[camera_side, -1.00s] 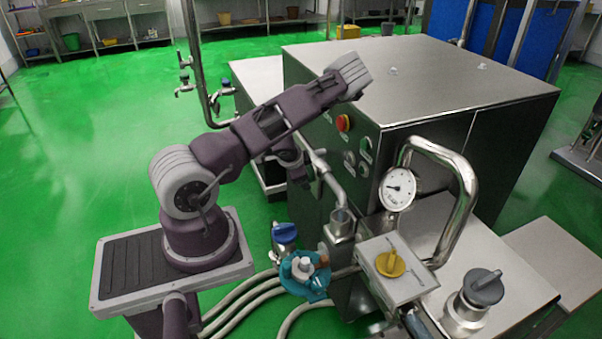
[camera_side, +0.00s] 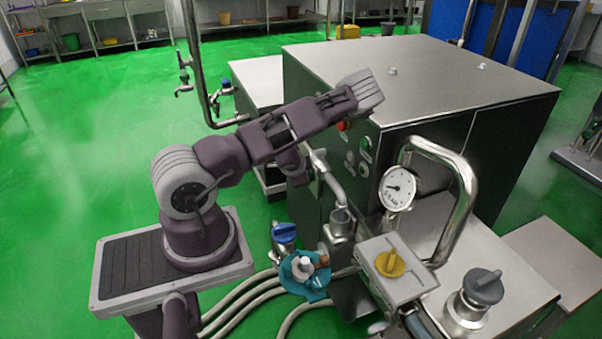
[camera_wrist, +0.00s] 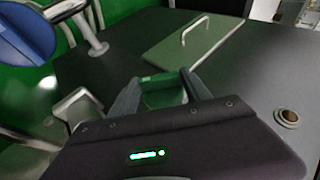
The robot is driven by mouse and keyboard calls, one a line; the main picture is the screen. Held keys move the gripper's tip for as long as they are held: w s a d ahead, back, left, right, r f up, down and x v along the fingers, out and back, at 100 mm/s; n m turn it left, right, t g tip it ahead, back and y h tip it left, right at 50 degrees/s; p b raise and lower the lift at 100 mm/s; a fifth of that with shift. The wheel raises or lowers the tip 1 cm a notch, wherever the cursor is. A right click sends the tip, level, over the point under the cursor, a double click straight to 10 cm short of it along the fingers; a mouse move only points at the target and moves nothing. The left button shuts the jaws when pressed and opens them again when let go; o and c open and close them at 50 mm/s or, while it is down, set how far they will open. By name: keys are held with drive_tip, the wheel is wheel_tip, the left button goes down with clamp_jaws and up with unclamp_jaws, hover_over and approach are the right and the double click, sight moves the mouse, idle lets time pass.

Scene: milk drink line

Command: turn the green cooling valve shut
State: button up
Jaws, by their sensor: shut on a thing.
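In the wrist view, the green valve handle (camera_wrist: 163,96) is between the two fingers of my gripper (camera_wrist: 162,84). The fingers are shut on it from both sides, and the gripper body hides its lower part and the valve beneath. In the side view, my wrist hangs beside the machine's dark front panel (camera_side: 352,190). There the fingers and the green valve cannot be made out behind the arm and pipework.
A blue handle (camera_wrist: 26,32) shows at the upper left of the wrist view.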

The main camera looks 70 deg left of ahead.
drive_tip(key=y, duration=0.2)
drive_tip(key=m+y, duration=0.1)
drive_tip(key=y, duration=0.1)
drive_tip(key=t+y, duration=0.1)
drive_tip(key=shift+d+f+m+y, duration=0.3)
drive_tip(key=shift+d+f+y, duration=0.05)
drive_tip(key=shift+f+y, duration=0.05)
drive_tip(key=shift+c, duration=0.4)
drive_tip(key=y, duration=0.1)
drive_tip(key=m+t+y, duration=0.1)
drive_tip(key=shift+w+f+y, duration=0.1)
drive_tip(key=shift+f+y, duration=0.1)
drive_tip(key=shift+y, duration=0.5)
drive_tip(key=shift+w+m, duration=0.15)
drive_tip(key=shift+m, duration=0.15)
drive_tip(key=o, duration=1.3)
drive_tip(key=shift+o, duration=0.2)
drive_tip(key=v, duration=0.7)
drive_tip(key=shift+f, duration=0.15)
